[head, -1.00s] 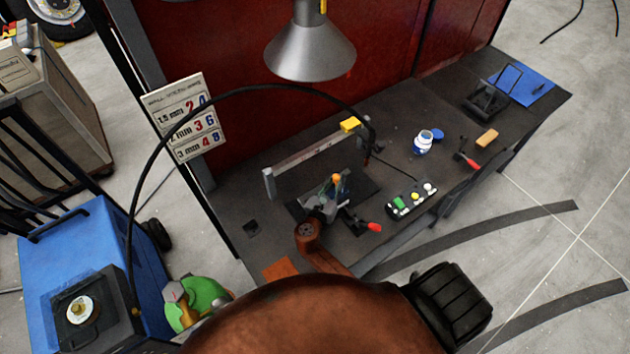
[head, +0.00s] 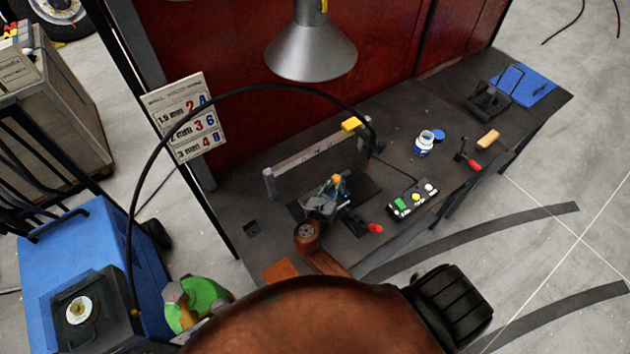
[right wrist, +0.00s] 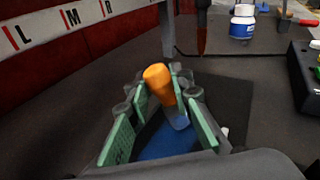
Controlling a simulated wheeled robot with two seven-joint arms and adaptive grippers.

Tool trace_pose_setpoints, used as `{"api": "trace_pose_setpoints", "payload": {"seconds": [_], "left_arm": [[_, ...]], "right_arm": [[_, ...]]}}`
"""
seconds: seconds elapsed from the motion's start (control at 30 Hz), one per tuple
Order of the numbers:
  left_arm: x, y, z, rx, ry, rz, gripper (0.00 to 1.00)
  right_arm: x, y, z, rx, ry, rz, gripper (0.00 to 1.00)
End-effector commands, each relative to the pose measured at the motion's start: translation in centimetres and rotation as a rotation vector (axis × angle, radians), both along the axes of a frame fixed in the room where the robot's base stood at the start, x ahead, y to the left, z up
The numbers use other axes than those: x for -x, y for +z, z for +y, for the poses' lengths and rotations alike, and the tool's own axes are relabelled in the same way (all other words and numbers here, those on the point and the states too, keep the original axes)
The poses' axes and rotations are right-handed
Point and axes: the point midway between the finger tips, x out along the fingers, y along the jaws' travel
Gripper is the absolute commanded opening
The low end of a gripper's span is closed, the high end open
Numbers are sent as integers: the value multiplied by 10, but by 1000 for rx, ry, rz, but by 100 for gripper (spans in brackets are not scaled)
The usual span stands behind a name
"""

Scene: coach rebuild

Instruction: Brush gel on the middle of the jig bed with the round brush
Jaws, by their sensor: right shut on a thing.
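My right gripper (head: 325,196) is over the dark plate (head: 368,186) on the bench, under the rail marked L, M, R (head: 318,153). In the right wrist view its green-padded fingers (right wrist: 160,122) are shut on the round brush, whose orange handle (right wrist: 159,82) stands up between them, slightly tilted. The orange handle also shows in the head view (head: 337,179). The brush's bristles are hidden; I cannot tell whether they touch the plate. An open white jar with a blue label (head: 423,146) stands to the right, its blue lid (head: 438,135) beside it. My left gripper is not in view.
A red-handled clamp (head: 375,228) is close to the right of my gripper. A button box (head: 412,200) lies beyond it. A lamp shade (head: 310,50) and a black hose (head: 255,88) hang over the bench. A tan block (head: 488,138) lies farther right.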

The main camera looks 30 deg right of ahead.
Motion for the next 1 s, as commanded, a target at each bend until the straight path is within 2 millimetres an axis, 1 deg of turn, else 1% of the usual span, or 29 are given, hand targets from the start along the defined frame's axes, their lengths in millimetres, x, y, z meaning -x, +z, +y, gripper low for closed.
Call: {"api": "trace_pose_setpoints", "payload": {"seconds": [0.1,1.0], "left_arm": [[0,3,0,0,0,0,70],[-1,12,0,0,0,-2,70]], "right_arm": [[1,0,11,-1,-2,-2,0],[8,-2,83,-1,-18,-1,0]]}}
